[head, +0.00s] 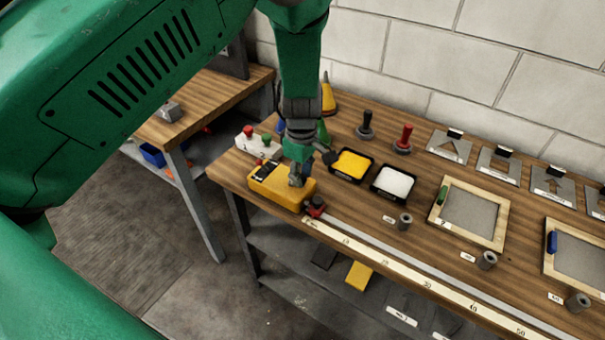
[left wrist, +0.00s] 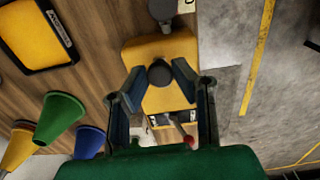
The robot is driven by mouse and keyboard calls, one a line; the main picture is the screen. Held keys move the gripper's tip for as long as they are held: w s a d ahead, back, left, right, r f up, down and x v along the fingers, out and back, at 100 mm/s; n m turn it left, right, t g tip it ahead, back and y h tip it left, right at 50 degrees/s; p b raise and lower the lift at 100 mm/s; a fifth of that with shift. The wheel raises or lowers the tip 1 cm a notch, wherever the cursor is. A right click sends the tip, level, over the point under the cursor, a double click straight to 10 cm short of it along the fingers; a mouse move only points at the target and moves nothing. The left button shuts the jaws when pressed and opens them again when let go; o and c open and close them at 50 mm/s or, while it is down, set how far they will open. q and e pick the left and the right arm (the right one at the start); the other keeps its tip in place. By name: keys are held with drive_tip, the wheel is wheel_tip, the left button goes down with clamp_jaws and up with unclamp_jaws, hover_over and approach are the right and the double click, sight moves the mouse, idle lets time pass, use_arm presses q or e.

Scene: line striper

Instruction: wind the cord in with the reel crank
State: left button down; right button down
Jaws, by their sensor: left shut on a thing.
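The yellow reel box (head: 262,187) sits at the left front corner of the workbench. My left gripper (head: 297,181) reaches down onto its right part. In the left wrist view the yellow box (left wrist: 160,49) lies below my left gripper (left wrist: 158,80). Its two fingers are shut on a dark round crank knob (left wrist: 160,73), one on each side. The crank arm under the knob is hidden. I cannot make out the cord clearly. A red piece (head: 315,207) stands beside the box at the start of a long ruler strip (head: 385,256). My right gripper is not in view.
Yellow (head: 351,165) and white (head: 394,183) paint trays stand right of the reel box. Framed panels (head: 468,214) and stencil plates (head: 498,166) fill the right. A shelf lies below.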

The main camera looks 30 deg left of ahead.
sight(303, 175)
use_arm(q)
drive_tip(key=shift+w+a+r, duration=0.1)
drive_tip(key=shift+w+r, duration=0.15)
drive_tip(key=shift+w, duration=0.05)
drive_tip(key=c, duration=1.3)
unclamp_jaws()
drive_tip(key=shift+f, duration=0.15)
drive_tip(key=shift+s, duration=0.1)
drive_tip(key=shift+r, duration=0.2)
wheel_tip(303, 175, up, 12)
drive_tip(key=shift+f, duration=0.25)
